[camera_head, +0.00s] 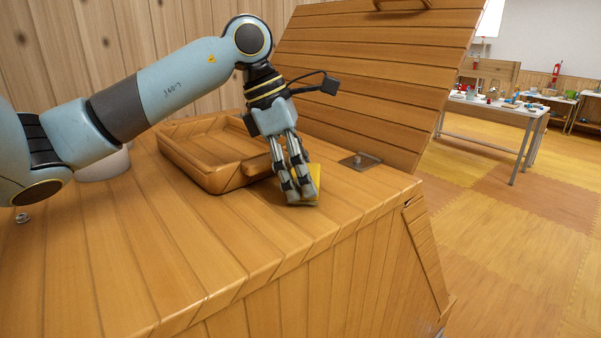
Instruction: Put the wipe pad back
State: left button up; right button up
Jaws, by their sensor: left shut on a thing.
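The wipe pad (315,183) is yellow and mostly hidden behind the fingers, with its right part showing. My left gripper (300,195) is shut on it, pointing down, at or just above the wooden top; I cannot tell whether the pad touches the wood. A shallow wooden tray (212,181) sits just left of the gripper and looks empty in the part that shows. My right gripper is not in view.
The wooden top (180,260) is clear in front. A small dark metal plate with a knob (360,161) lies right of the gripper. A plank panel (380,75) rises behind. The top's right edge drops to the floor. Cluttered tables (495,105) stand far off.

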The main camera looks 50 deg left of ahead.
pick_arm(q)
jog(key=shift+f, duration=0.2)
jog(key=o, duration=1)
jog(key=shift+a, duration=0.15)
jog(key=shift+c, duration=0.2)
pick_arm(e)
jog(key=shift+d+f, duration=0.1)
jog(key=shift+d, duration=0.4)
pick_arm(q)
jog(key=shift+r, duration=0.1)
jog(key=shift+r, duration=0.1)
jog(key=shift+a+r, duration=0.1)
jog(key=shift+r, duration=0.15)
jog(key=b+v, duration=0.4)
jog(key=v, duration=0.7)
jog(key=shift+r, duration=0.2)
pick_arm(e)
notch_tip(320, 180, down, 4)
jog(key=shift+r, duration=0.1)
